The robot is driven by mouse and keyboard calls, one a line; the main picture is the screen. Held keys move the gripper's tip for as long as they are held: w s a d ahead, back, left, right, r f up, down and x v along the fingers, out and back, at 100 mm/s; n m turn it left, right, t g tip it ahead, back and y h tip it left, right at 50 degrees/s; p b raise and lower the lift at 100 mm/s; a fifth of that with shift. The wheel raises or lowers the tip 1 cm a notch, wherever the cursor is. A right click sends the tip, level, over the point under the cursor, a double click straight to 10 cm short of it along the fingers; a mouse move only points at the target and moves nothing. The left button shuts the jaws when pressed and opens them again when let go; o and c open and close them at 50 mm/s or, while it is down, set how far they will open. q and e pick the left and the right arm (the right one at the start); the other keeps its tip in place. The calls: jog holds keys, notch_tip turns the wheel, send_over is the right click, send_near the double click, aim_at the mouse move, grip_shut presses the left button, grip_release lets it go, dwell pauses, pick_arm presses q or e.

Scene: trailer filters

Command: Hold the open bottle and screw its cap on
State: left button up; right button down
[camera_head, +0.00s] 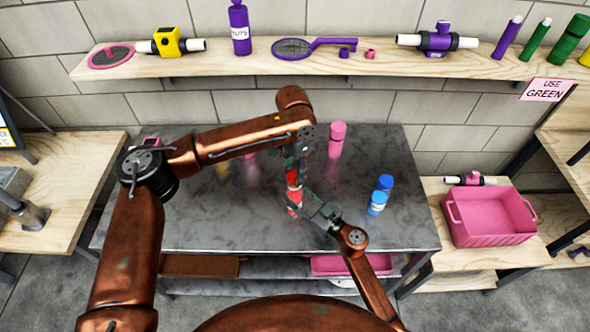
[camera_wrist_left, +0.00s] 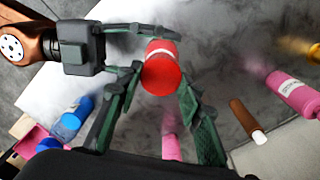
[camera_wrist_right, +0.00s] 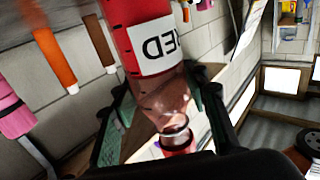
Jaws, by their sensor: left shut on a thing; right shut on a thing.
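A red bottle (camera_head: 295,203) stands near the middle of the grey metal table (camera_head: 240,210). My right gripper (camera_head: 306,193) is shut on it from the front right; the right wrist view shows its white label and clear shoulder (camera_wrist_right: 165,105). A red cap (camera_head: 293,178) is above the bottle, and my left gripper (camera_head: 294,163) comes down from above, shut on it. The left wrist view shows the round cap (camera_wrist_left: 162,75) between the left fingers, in line with the bottle. I cannot tell whether the cap is threaded on the neck.
Other bottles at the back left are partly hidden by my left arm. A shelf (camera_head: 370,65) runs along the wall. A pink crate (camera_head: 490,218) sits at the right.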

pick_arm(q)
jog(key=shift+f, duration=0.4)
jog(key=shift+f, duration=0.55)
dwell(0.4)
